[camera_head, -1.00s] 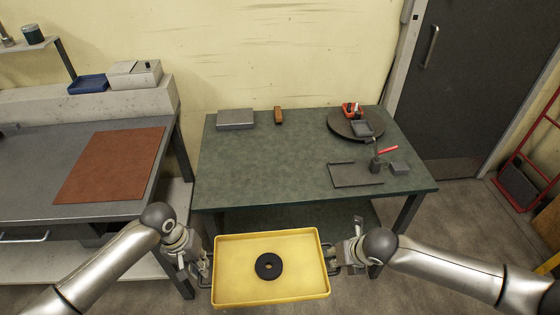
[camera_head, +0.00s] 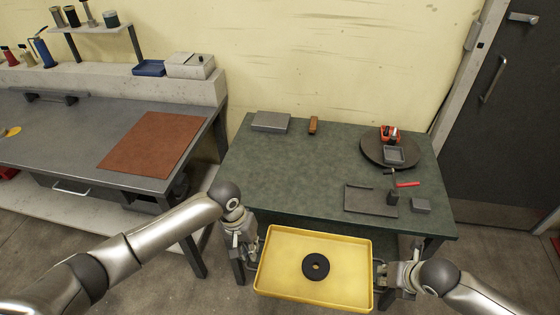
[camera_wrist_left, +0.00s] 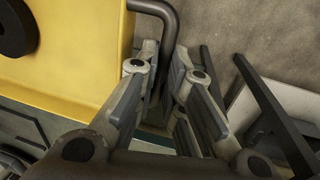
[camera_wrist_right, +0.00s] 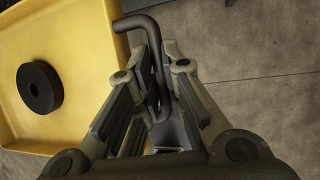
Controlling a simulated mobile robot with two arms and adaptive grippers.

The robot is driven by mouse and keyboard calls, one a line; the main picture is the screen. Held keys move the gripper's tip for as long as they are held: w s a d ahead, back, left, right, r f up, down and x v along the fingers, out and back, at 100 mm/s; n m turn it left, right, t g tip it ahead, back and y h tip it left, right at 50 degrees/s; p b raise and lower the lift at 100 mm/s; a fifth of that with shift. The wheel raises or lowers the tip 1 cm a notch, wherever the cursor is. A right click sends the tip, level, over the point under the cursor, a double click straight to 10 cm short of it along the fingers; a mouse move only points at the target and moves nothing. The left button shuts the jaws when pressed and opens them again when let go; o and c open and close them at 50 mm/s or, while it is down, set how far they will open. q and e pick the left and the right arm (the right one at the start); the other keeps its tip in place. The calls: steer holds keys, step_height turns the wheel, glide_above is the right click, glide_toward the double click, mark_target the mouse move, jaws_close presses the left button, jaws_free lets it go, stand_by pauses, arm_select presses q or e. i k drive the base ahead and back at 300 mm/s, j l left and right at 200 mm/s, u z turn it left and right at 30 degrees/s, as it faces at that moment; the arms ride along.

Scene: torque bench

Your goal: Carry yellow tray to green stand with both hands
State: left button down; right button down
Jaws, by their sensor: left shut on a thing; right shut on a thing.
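The yellow tray (camera_head: 285,283) is held in the air in front of the green-topped stand (camera_head: 290,165), near its front edge. A black ring (camera_head: 315,266) lies in the tray, near its middle. My left gripper (camera_head: 248,252) is shut on the tray's left handle; the dark handle bar (camera_wrist_left: 166,30) runs between its fingers in the left wrist view. My right gripper (camera_head: 386,274) is shut on the right handle; that handle (camera_wrist_right: 150,40) also shows between the fingers in the right wrist view. The tray looks about level.
On the stand are a grey box (camera_head: 270,122), a brown block (camera_head: 313,125), a dark round turntable (camera_head: 372,150) with small items, and a grey bracket (camera_head: 365,200) with a red-handled tool. The stand's left and middle top is clear. A grey bench (camera_head: 60,140) stands left.

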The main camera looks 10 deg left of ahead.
mark_target(279, 168)
steer(key=i+j, duration=0.45)
steer(key=i, duration=0.2)
steer(key=i+j, duration=0.5)
steer(key=i, duration=0.1)
